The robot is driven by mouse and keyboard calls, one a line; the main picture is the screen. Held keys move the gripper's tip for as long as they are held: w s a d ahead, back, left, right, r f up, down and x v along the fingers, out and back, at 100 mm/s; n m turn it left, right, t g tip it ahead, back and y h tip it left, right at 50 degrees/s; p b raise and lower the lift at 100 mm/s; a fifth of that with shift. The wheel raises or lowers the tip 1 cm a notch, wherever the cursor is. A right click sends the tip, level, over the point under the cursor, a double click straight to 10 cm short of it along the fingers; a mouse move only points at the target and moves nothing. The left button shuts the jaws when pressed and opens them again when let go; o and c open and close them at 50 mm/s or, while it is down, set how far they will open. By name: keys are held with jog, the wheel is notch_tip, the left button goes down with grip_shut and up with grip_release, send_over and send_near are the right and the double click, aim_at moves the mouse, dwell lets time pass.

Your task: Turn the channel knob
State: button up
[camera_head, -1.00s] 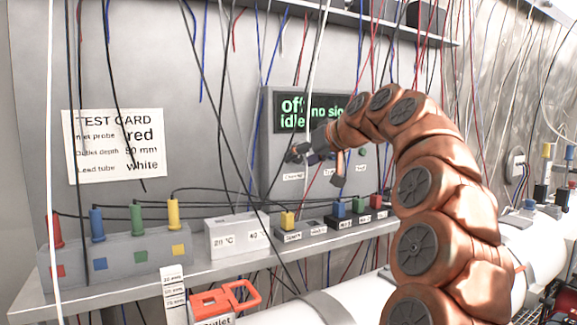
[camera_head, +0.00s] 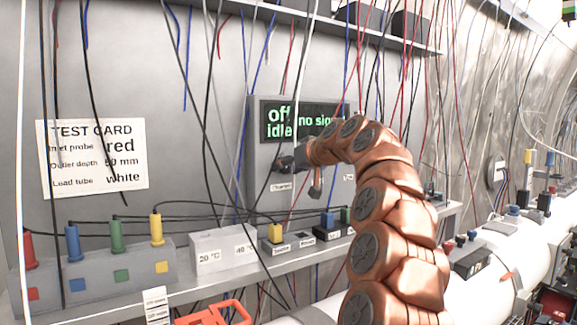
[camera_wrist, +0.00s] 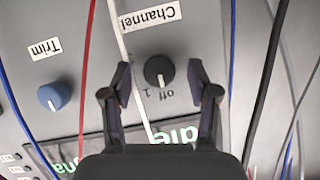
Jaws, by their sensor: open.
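The wrist view is upside down. The marks "off" and "1" show beside the knob. My gripper (camera_wrist: 160,80) is open, with one finger on each side of the knob; I cannot tell whether either touches it. In the head view my gripper (camera_head: 297,165) is at the panel's left part and hides the knob.
A blue trim knob (camera_wrist: 54,96) is on the same panel. A white cable (camera_wrist: 128,70) and a red cable (camera_wrist: 87,70) hang close to my gripper. Below stands a shelf with a grey block of coloured plugs (camera_head: 100,270) and a white temperature box (camera_head: 222,249).

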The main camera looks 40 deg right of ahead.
jog(key=shift+w+f, duration=0.1)
jog(key=shift+w, duration=0.1)
jog(key=shift+c, duration=0.4)
jog(key=c, duration=1)
jog(key=shift+d, duration=0.1)
grip_shut()
